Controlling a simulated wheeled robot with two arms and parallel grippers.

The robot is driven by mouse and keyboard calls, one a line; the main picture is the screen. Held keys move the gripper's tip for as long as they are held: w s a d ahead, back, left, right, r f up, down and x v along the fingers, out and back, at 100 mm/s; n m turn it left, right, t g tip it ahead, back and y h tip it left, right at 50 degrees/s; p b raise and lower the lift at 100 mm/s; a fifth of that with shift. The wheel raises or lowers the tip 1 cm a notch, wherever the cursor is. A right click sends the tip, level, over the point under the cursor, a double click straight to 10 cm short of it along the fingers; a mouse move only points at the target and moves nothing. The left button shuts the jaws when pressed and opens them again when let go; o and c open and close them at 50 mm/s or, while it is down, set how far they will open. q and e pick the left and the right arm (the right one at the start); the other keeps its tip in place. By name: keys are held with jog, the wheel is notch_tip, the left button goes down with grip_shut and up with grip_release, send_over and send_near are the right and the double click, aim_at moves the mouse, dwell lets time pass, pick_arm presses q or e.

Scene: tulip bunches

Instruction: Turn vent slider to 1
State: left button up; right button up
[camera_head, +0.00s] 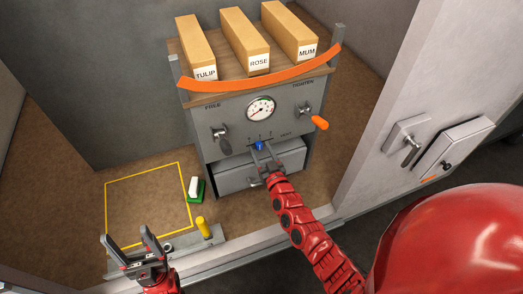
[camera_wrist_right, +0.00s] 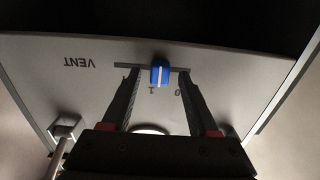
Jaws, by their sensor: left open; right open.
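The blue vent slider knob (camera_head: 260,146) sits on the front of the grey machine (camera_head: 235,125), below the round gauge. In the right wrist view the knob (camera_wrist_right: 160,72) stands in a dark slot (camera_wrist_right: 125,66). It is between the upside-down marks 1 and 0, closer to the 1. My right gripper (camera_head: 262,153) is open, with one finger on each side of the knob. Gaps show between the knob and both fingers. A further mark may be hidden behind a finger. My left gripper (camera_head: 138,246) is open and empty at the lower left, away from the slider.
A drawer (camera_head: 240,179) is below the slider. Crank handles (camera_head: 219,134) and an orange-tipped lever (camera_head: 319,122) flank the gauge (camera_head: 260,109). Boxes labelled TULIP, ROSE and MUM stand on top. A yellow outlined area (camera_head: 145,167), a green-white block (camera_head: 196,189) and a yellow peg (camera_head: 203,228) are at left.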

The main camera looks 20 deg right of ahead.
grip_shut()
dwell(1.4)
